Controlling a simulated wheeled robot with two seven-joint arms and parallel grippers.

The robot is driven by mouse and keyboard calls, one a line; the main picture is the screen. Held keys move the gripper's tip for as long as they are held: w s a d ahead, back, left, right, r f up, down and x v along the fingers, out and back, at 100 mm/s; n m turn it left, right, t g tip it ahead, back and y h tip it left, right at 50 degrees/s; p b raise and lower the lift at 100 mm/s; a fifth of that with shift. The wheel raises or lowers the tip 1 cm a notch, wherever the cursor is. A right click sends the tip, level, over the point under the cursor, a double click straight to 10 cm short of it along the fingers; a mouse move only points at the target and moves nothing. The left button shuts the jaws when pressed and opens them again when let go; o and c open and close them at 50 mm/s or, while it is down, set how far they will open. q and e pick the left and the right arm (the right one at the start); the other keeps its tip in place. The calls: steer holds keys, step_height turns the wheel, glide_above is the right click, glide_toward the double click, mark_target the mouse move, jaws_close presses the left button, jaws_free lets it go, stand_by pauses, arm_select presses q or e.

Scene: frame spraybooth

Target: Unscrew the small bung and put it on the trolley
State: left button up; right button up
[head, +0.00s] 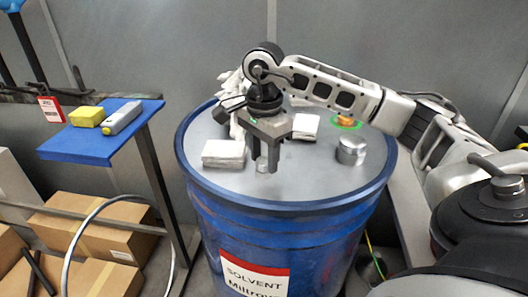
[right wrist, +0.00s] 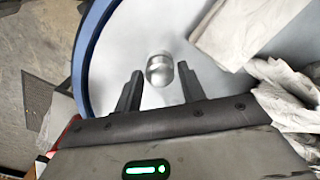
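The small bung (head: 262,164) is a short silver cylinder at the front middle of the grey drum lid (head: 310,178). My right gripper (head: 268,160) points down over it from the right arm. In the right wrist view the bung (right wrist: 160,70) shows between the tips of the two dark fingers (right wrist: 160,72), with a gap on each side. The right gripper is open; I cannot tell whether the bung is still seated. A blue-topped stand (head: 90,147) at the left looks like the trolley. My left gripper is not in view.
A larger metal cap (head: 351,150) and an orange piece with a green ring (head: 346,122) are on the lid's right. Folded white cloths (head: 224,153) lie on the left. A yellow block (head: 86,116) and grey-yellow device (head: 122,118) occupy the stand's back; its front is clear.

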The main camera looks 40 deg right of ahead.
steer(key=m+p, duration=0.1)
steer(key=m, duration=0.4)
steer(key=m+p, duration=0.1)
steer(key=m, duration=0.5)
steer(key=shift+m, duration=0.3)
steer(key=m, duration=0.2)
steer(key=shift+m, duration=0.4)
steer(key=m+p, duration=0.1)
steer(key=m, duration=0.3)
steer(key=c, duration=0.6)
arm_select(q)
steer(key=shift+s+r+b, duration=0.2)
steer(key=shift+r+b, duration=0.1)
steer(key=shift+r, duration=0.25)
arm_select(e)
steer(key=n, duration=0.4)
steer(key=shift+c, duration=0.2)
steer(key=shift+n, duration=0.3)
steer(key=shift+n, duration=0.5)
arm_select(q)
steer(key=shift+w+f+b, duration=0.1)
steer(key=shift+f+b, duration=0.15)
steer(key=shift+b, duration=0.15)
arm_select(e)
steer(key=n, duration=0.3)
